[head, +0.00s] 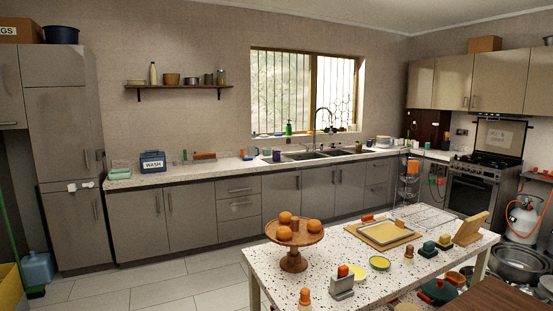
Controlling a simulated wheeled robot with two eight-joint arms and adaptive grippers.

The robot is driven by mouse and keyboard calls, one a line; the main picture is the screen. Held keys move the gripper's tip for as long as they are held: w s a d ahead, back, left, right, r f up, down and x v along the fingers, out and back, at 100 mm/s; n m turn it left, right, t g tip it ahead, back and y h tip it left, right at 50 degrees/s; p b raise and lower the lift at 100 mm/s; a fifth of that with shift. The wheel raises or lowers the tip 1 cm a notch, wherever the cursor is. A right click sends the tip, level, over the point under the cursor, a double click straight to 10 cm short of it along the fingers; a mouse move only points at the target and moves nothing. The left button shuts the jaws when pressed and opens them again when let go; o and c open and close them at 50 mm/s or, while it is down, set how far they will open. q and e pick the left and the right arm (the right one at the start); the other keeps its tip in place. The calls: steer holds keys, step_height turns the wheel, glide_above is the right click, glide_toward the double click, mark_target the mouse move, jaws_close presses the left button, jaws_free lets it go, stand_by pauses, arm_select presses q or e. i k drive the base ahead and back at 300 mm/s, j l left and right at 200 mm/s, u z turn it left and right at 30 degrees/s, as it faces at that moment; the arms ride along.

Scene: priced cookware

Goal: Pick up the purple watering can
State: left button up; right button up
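No purple thing in the head view is clearly a watering can. A small purple vessel (276,156) stands on the far counter, left of the sink, under the window. It is too small to tell whether it is a mug or a watering can. Neither of my grippers shows in this view.
A speckled table (345,264) stands in front, bearing a wooden stand (293,252) with several orange fruits. Grey cabinets carry the long counter (214,165), with a blue WASH caddy (152,164) at left. Tiled floor (180,285) lies free between. Large pots (519,264) stand at right.

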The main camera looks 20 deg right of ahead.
mark_target(275, 154)
steer(key=i+j+u, duration=0.2)
steer(key=i, duration=0.25)
steer(key=i+j+u, duration=0.2)
steer(key=i, duration=1.45)
steer(key=i+z, duration=0.15)
steer(key=i, duration=1.05)
steer(key=i+z, duration=0.3)
steer(key=i, duration=0.25)
steer(key=i+j+z, duration=0.1)
steer(key=i+z, duration=0.2)
steer(key=i, duration=0.2)
steer(key=i+j+z, duration=0.25)
steer(key=i, duration=0.3)
steer(key=i+l+z, duration=0.15)
steer(key=z, duration=0.25)
steer(key=i+z, duration=0.6)
steer(key=z, duration=0.15)
steer(key=i+j+z, duration=0.1)
steer(key=i+z, duration=0.25)
steer(key=i+l, duration=0.15)
steer(key=i, duration=0.8)
steer(key=i+l+u, duration=0.1)
steer(key=i+u, duration=0.2)
steer(key=i+l+u, duration=0.15)
steer(key=i+u, duration=0.15)
steer(key=i, duration=0.15)
steer(key=i+l+u, duration=0.25)
steer(key=i, duration=0.1)
